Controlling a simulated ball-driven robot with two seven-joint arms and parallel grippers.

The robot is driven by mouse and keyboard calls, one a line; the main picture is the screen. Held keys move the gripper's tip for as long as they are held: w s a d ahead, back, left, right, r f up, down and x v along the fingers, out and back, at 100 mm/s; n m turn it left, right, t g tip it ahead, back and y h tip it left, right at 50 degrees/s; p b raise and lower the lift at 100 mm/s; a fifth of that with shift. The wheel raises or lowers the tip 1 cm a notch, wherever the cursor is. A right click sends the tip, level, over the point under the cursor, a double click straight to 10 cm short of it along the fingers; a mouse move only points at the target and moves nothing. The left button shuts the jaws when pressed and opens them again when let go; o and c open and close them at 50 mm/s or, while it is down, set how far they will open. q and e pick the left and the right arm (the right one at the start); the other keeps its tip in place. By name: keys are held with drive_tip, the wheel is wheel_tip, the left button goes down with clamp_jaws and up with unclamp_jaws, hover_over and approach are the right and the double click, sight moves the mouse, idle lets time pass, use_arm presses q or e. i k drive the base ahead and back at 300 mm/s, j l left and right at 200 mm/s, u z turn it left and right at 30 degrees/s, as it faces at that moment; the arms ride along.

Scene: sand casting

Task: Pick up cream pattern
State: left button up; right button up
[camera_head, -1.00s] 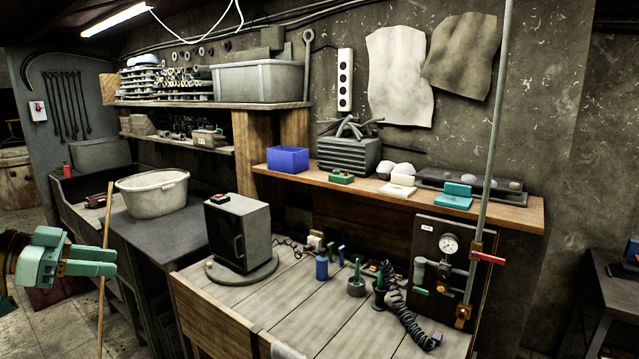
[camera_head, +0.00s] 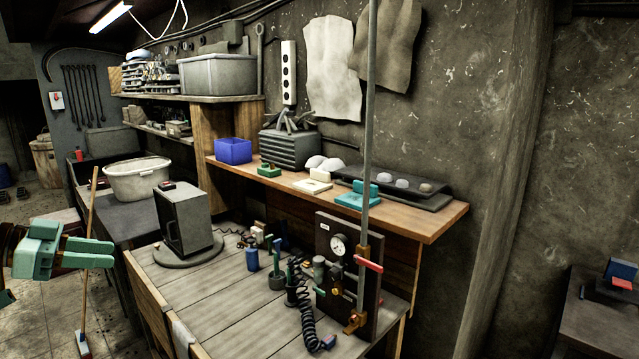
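The cream pattern (camera_head: 320,175) is a small pale block on a flat pale base. It lies on the wooden wall shelf in the head view, between a green pattern (camera_head: 269,170) and a teal pattern (camera_head: 359,196). White rounded pieces sit just behind it. My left gripper (camera_head: 113,254) is at the far left of the view, well away from the shelf and nearer to me. Its two teal fingers point right and hold nothing that I can see. The gap between them is not clear. My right gripper is out of view.
A workbench (camera_head: 215,290) stands in front of the shelf (camera_head: 425,222). It carries a grey box furnace (camera_head: 184,222), hand tools and a gauge panel (camera_head: 345,275). A vertical pipe (camera_head: 369,120) rises right of the cream pattern. A blue bin (camera_head: 233,151) is on the shelf's left end.

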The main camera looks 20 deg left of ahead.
sight(320, 181)
drive_tip(key=i+l+u, duration=0.1)
drive_tip(key=i+l, duration=0.35)
drive_tip(key=i+l+u, duration=0.1)
drive_tip(key=i+l, duration=0.3)
drive_tip(key=l, duration=0.3)
drive_tip(key=i+u, duration=0.1)
drive_tip(key=i, duration=0.35)
drive_tip(key=i+l+u, duration=0.1)
drive_tip(key=i, duration=0.35)
drive_tip(key=i+l+u, duration=0.1)
drive_tip(key=i+l, duration=0.15)
drive_tip(key=i, duration=0.2)
drive_tip(key=j+z, duration=0.1)
drive_tip(key=i+j, duration=0.05)
drive_tip(key=j, duration=0.05)
